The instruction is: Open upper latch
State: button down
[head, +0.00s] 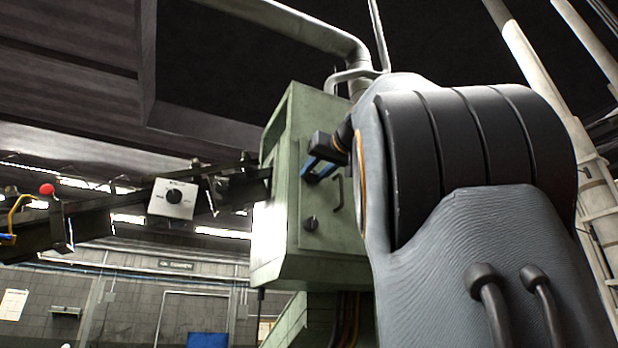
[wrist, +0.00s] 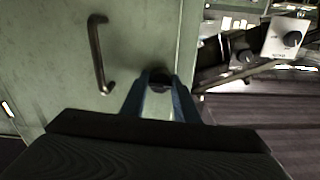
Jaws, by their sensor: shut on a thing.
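The green cabinet (head: 290,240) has a door with a dark handle (head: 338,193) and a dark lower latch (head: 310,223). My gripper (head: 312,168) with blue fingers is at the upper part of this door, above the lower latch. In the wrist view my gripper (wrist: 160,92) is shut on the dark round upper latch (wrist: 160,78), with one finger on each side of it. The upper latch is hidden behind my fingers in the head view. The handle (wrist: 98,55) stands to the left in the wrist view, apart from my fingers.
A grey box with a black knob (head: 173,198) sits on a dark rail left of the cabinet; it also shows in the wrist view (wrist: 287,40). A red button (head: 47,189) is farther left. A pipe (head: 320,38) runs above the cabinet.

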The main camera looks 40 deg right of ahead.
jog(key=m+p, duration=0.3)
jog(key=m, duration=0.3)
jog(key=shift+r+m, duration=0.1)
jog(key=shift+m, duration=0.3)
jog(key=m, duration=0.3)
jog(key=c, duration=1.2)
grip_release()
jog(key=b+v, duration=0.2)
jog(key=v, duration=0.6)
